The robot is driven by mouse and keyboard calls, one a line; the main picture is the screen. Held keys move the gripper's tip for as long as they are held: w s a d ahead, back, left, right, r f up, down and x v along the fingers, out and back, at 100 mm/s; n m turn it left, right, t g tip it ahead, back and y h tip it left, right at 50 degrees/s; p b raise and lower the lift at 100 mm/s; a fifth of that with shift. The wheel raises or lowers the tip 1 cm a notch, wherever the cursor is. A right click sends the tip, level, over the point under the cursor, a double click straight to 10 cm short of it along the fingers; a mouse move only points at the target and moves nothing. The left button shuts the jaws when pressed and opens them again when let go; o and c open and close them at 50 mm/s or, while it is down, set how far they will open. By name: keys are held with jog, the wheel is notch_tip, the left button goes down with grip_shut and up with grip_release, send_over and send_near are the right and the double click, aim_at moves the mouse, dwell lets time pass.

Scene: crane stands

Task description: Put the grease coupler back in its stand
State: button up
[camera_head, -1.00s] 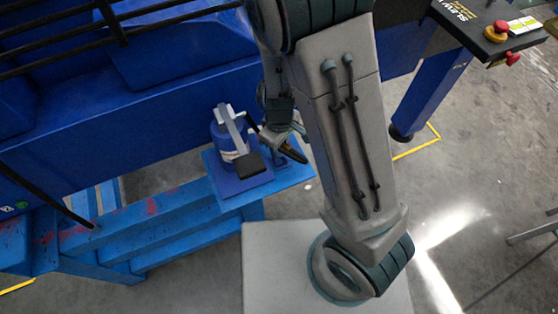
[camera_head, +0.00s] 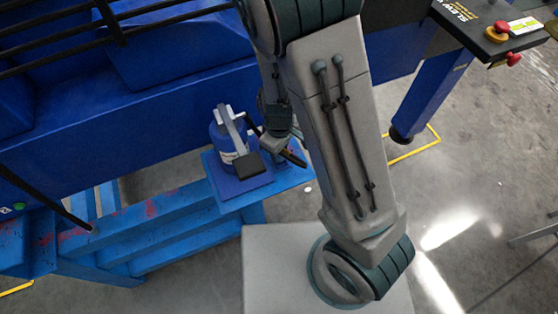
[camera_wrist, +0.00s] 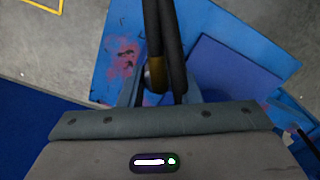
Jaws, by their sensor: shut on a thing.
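In the head view, my gripper (camera_head: 288,152) is low over the right side of the blue plate (camera_head: 290,178), right of the blue grease pump (camera_head: 225,140). The coupler is too small to make out there.
The pump's lever ends in a black pad (camera_head: 249,165), close left of my gripper. A blue beam frame (camera_head: 150,220) supports the plate. The blue machine body (camera_head: 130,125) rises behind. A control box with a red button (camera_head: 497,30) is far right. Grey floor lies open at right.

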jog(key=shift+f, duration=0.6)
jog(key=o, duration=1.1)
notch_tip(320, 180, up, 3)
jog(key=p, duration=0.3)
jog(key=shift+f, duration=0.15)
jog(key=shift+r, duration=1.1)
jog(key=shift+r, duration=6.85)
